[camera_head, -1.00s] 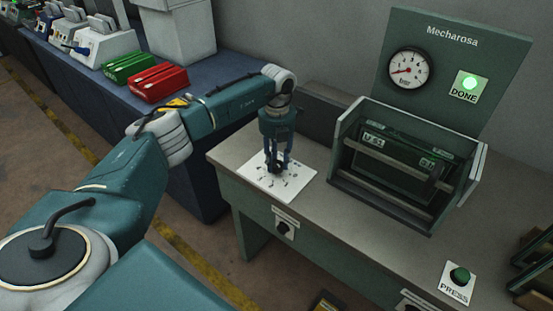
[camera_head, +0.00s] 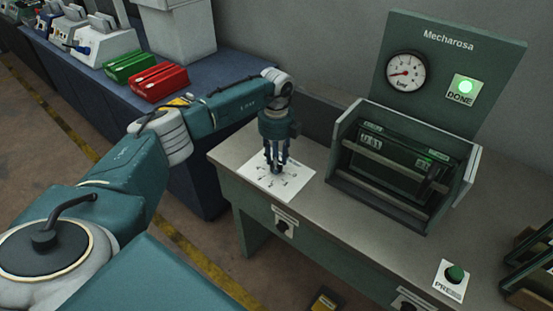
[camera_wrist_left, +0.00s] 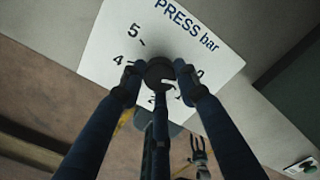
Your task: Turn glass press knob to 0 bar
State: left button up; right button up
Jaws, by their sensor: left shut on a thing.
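The press knob (camera_wrist_left: 160,72) is dark and round, on a white plate (camera_wrist_left: 97,48) marked "PRESS bar" with numbers around it. In the head view the plate (camera_head: 300,175) lies on the bench's left end. My left gripper (camera_head: 275,170) points down over the plate, its fingers closed around the knob; they also show in the left wrist view (camera_wrist_left: 160,85). The fingers hide part of the scale, so I cannot read the knob's setting. The pressure gauge (camera_head: 406,71) has its needle toward the lower left, near the low end. A small gripper shape, apparently my right one (camera_wrist_left: 199,155), shows beyond.
A dark green glass press (camera_head: 400,165) stands on the bench right of the plate. A green PRESS button (camera_head: 456,273) is at the front right. Red (camera_head: 158,82) and green (camera_head: 128,67) boxes sit on the blue bench behind.

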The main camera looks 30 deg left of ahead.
pick_arm(q)
jog(key=shift+w+a+r+n, duration=0.25)
jog(key=shift+w+r+n, duration=0.05)
jog(key=o, duration=1.2)
jog(key=shift+c, duration=0.2)
jog(key=shift+s+f, duration=0.1)
jog(key=shift+f, duration=0.1)
notch_tip(320, 180, up, 12)
jog(key=shift+s, duration=0.1)
